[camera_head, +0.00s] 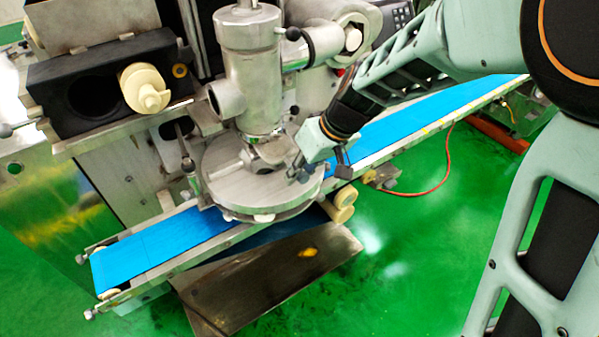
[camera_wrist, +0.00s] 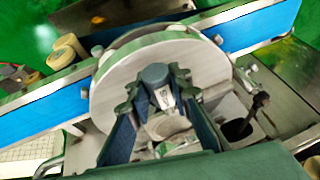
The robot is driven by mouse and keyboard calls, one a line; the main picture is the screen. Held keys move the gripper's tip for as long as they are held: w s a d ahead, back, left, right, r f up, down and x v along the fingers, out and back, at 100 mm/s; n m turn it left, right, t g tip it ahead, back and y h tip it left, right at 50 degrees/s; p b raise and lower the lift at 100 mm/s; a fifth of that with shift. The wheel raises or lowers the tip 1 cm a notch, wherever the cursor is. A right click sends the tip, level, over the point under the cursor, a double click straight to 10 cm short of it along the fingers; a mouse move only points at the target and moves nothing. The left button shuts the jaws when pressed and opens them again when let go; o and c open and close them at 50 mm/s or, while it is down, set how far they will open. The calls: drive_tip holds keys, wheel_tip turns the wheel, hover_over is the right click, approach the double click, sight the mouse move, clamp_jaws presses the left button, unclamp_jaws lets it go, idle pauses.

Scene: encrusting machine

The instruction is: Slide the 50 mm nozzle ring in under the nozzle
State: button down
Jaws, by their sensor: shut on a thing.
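The nozzle (camera_head: 250,85) is an upright steel cylinder above a round metal disc (camera_head: 232,183). My gripper (camera_head: 300,170) is low over the disc's right side, just right of the nozzle's lower end. A small marked label (camera_wrist: 165,98) shows between the fingers. A dark grey round part (camera_wrist: 155,74) stands at the fingertips. The fingers hide much of the ring, and I cannot tell whether it touches the nozzle.
The blue conveyor belt (camera_head: 165,243) runs under the disc. A black block (camera_head: 95,92) with a round hole and a cream-coloured screw part (camera_head: 145,88) are at the upper left. A side pipe with a black-knobbed lever (camera_head: 293,34) juts from the nozzle. A steel tray (camera_head: 268,280) is below.

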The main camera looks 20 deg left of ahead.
sight(281, 152)
drive_tip(key=shift+w+a+p, duration=0.4)
drive_tip(key=shift+w+a, duration=0.9)
drive_tip(key=shift+a, duration=0.2)
drive_tip(key=shift+w+a+p, duration=0.35)
drive_tip(key=shift+w+a, duration=0.95)
drive_tip(key=shift+a, duration=0.2)
drive_tip(key=shift+r, duration=0.1)
drive_tip(key=c, duration=1.9)
unclamp_jaws()
drive_tip(key=o, duration=0.4)
drive_tip(key=shift+s, duration=0.1)
drive_tip(key=shift+d, duration=0.1)
drive_tip(key=p+v, duration=0.2)
drive_tip(key=v, duration=0.5)
drive_tip(key=shift+p, duration=0.35)
drive_tip(key=shift+d+r, duration=0.1)
